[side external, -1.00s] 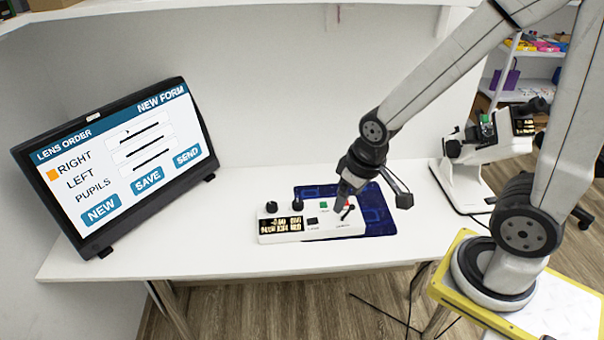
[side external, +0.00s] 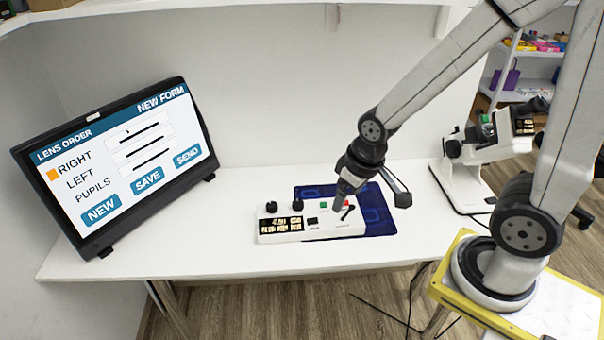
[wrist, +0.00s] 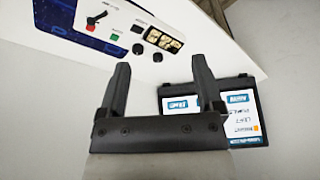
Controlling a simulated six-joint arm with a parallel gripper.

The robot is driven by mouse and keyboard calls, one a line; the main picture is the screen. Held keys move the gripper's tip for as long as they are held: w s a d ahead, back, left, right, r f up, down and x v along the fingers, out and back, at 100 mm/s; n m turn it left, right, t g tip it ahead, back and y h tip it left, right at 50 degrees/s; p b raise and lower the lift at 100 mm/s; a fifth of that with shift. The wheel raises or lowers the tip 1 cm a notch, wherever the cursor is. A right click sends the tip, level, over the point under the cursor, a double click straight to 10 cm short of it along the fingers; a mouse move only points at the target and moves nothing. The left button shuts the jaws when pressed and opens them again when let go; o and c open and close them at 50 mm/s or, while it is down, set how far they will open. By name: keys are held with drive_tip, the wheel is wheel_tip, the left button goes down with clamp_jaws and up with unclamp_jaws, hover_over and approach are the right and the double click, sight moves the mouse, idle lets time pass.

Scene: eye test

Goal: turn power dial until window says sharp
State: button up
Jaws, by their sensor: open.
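A white control box (side external: 322,232) lies on the desk, with two black dials (side external: 271,207) (side external: 298,204) at its left back edge. I cannot read which one is the power dial. Its lit window (side external: 281,225) shows small amber characters too blurred to read. My gripper (side external: 343,203) is over the right end of the box, near a red part and a black lever, apart from the dials. In the wrist view my gripper (wrist: 161,65) is open with nothing between its fingers. The dials (wrist: 137,48) and window (wrist: 163,40) are beyond the fingertips there.
A green button (side external: 323,205) is between the dials and my gripper. A dark blue mat (side external: 378,222) lies partly under the box. A monitor (side external: 125,160) with a lens order form stands at the left, and a white instrument (side external: 465,170) at the right. The desk front left is clear.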

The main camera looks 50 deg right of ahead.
drive_tip(key=w+d+f+m+g, duration=0.1)
drive_tip(key=w+f+m, duration=0.15)
drive_tip(key=w, duration=1.25)
drive_tip(key=m+g, duration=0.2)
hover_over(272, 204)
wheel_tip(272, 204, down, 10)
drive_tip(key=shift+s+a+f, duration=0.1)
drive_tip(key=shift+a+f, duration=0.05)
drive_tip(key=shift+f, duration=0.1)
drive_tip(key=shift+w+f, duration=0.2)
drive_tip(key=shift+f, duration=0.1)
drive_tip(key=shift+f, duration=0.1)
drive_tip(key=shift+f, duration=3.75)
clamp_jaws()
